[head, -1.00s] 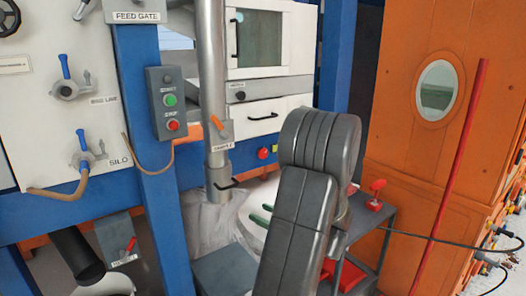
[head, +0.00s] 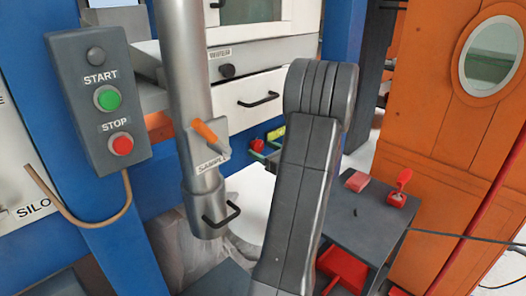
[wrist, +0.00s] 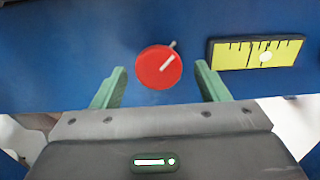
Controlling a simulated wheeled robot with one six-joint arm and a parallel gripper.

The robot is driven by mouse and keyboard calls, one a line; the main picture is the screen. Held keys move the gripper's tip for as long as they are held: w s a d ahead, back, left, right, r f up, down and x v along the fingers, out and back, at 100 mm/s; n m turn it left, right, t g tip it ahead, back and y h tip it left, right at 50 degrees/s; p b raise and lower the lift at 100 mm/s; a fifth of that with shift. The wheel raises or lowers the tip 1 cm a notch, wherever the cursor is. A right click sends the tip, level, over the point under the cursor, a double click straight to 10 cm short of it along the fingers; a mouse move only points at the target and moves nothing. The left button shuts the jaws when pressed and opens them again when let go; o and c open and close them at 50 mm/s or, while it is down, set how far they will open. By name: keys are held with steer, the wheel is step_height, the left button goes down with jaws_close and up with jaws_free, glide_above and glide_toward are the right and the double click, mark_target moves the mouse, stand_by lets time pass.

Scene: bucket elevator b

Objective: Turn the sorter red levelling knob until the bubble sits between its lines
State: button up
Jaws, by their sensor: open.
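The red levelling knob (wrist: 158,67) is a round disc with a white pointer line aimed up and right, on the sorter's blue beam. It also shows small in the head view (head: 257,146). My gripper (wrist: 160,72) is open; its green fingers stand left and right of the knob with a gap on each side. Whether the tips reach the knob's depth is unclear. Right of the knob, a yellow-green level (wrist: 225,57) has black lines and a white round bubble (wrist: 265,57) right of its middle. Which lines bound the bubble is unclear.
A steel pipe (head: 188,90) with an orange sample lever (head: 206,133) and black handle stands left of my arm. A start/stop box (head: 99,97) is further left. A grey cart (head: 352,222) with red items and an orange cabinet (head: 438,130) stand at right.

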steer(key=shift+w+a, duration=0.15)
steer(key=shift+a, duration=0.05)
steer(key=c, duration=1)
steer(key=shift+b, duration=0.35)
